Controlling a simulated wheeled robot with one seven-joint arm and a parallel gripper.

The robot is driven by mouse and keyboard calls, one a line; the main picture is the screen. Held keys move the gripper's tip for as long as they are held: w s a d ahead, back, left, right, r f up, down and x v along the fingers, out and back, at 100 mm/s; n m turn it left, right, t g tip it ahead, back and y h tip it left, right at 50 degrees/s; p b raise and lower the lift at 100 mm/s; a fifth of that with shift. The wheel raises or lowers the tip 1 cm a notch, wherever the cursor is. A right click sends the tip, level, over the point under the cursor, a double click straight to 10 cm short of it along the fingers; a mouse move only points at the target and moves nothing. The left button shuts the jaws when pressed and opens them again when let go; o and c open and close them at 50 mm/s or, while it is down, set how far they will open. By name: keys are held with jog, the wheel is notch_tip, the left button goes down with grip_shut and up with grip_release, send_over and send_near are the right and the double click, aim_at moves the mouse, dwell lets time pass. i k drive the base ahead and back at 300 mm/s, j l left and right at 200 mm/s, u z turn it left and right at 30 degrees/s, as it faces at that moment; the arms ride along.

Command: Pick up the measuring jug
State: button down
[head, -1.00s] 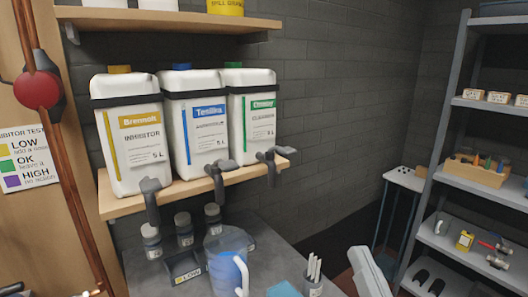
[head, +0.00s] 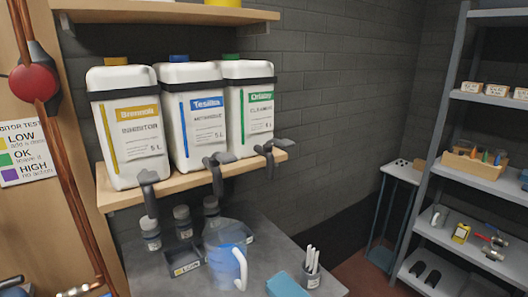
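The measuring jug (head: 222,262) is clear with a bluish tint and a white handle on its right side. It stands upright on the grey worktop (head: 262,243) in the lower middle of the head view, in front of the small dark-capped bottles. Its base is close to the bottom edge of the picture. My gripper is not in the head view.
Three white canisters (head: 201,115) with taps stand on a wooden shelf (head: 110,201) above the worktop.

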aim_at(226, 241)
jog(key=j, duration=1.65)
jog(key=i+l, duration=0.4)
jog(key=l, duration=0.1)
